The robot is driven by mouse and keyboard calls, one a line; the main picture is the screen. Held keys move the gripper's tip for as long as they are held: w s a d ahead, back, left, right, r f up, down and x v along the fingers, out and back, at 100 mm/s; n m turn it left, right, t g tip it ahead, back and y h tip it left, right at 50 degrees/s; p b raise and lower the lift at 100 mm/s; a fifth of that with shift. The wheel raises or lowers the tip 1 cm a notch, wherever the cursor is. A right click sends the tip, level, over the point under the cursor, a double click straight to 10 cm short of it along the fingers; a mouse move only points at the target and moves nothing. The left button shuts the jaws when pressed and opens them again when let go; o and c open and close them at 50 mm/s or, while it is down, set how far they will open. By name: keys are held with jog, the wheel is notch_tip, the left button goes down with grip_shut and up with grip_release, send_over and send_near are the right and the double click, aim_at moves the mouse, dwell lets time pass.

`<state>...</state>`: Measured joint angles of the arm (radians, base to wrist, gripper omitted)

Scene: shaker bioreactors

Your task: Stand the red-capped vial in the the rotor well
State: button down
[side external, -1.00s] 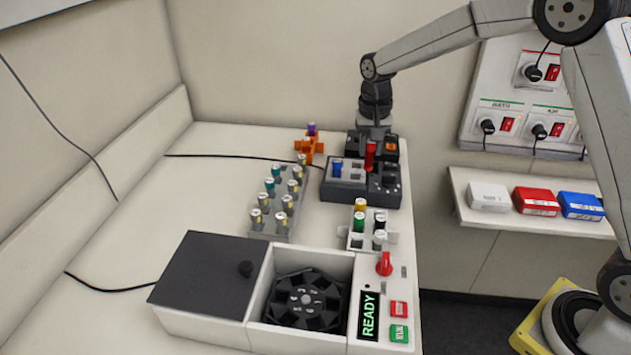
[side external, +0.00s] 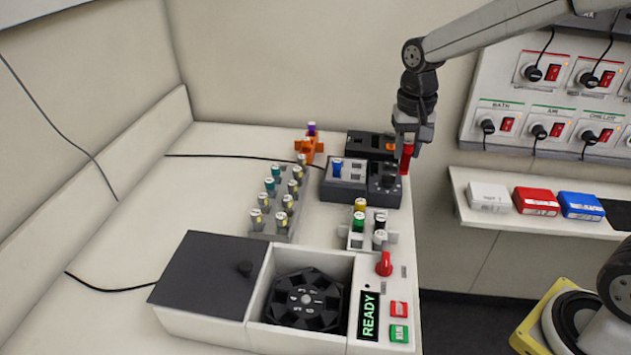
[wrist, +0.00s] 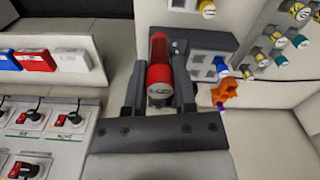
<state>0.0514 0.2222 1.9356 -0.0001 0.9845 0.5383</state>
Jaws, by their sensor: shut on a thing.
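My gripper (side external: 409,150) is shut on the red-capped vial (side external: 406,158) and holds it upright in the air, by the right edge of the bench near the dark block device. In the wrist view the red vial (wrist: 159,70) sits between the two dark fingers of my gripper (wrist: 160,88). The rotor (side external: 305,299) is black with angled wells around a numbered hub. It sits in the open white centrifuge (side external: 255,320) at the front of the bench. The insides of its wells are too small to make out.
A dark block device (side external: 350,194) holds a blue-capped vial. A grey rack (side external: 276,228) with several vials, a small white rack (side external: 356,241), and an orange holder (side external: 309,150) stand nearby. The dark lid (side external: 210,275) lies left of the rotor. A shelf (side external: 530,215) with boxes is at right.

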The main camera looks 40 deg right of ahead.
jog(key=shift+a, duration=0.15)
dwell(0.5)
jog(key=s+a+f+n, duration=0.2)
jog(key=a+f, duration=0.1)
jog(key=a, duration=1)
jog(key=n, duration=0.3)
send_over(334, 295)
jog(key=s+a, duration=0.1)
notch_tip(334, 295, down, 2)
jog(key=shift+s+a+f, duration=0.1)
jog(key=shift+a+f, duration=0.05)
jog(key=shift+a, duration=0.05)
jog(key=shift+f, duration=0.15)
jog(key=shift+f, duration=2.15)
jog(key=shift+f, duration=2.05)
jog(key=shift+c, duration=1.7)
grip_release()
jog(key=shift+d, duration=0.1)
